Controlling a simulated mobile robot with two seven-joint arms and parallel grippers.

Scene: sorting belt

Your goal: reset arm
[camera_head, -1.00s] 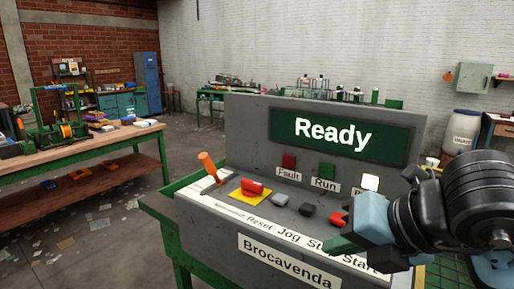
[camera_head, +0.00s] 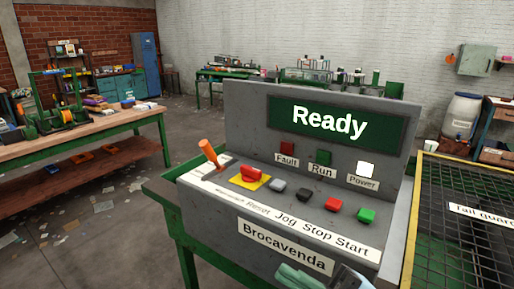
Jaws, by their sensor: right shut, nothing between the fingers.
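The grey control console (camera_head: 245,125) stands in the middle with a green screen (camera_head: 330,122) reading "Ready". My right gripper (camera_head: 296,277) is low at the bottom edge, in front of the console's "Brocavenda" face. Its fingers are shut and empty, and the rest of the arm is mostly cut off by the frame. It is below the button row and apart from the buttons. My left gripper is not in view.
The console has an orange lever (camera_head: 209,154), a red knob (camera_head: 251,172) on a yellow plate, and grey, black, red and green buttons (camera_head: 366,214). The white Power lamp (camera_head: 366,169) is lit. A mesh guard (camera_head: 455,250) stands right. A wooden workbench (camera_head: 80,145) stands left.

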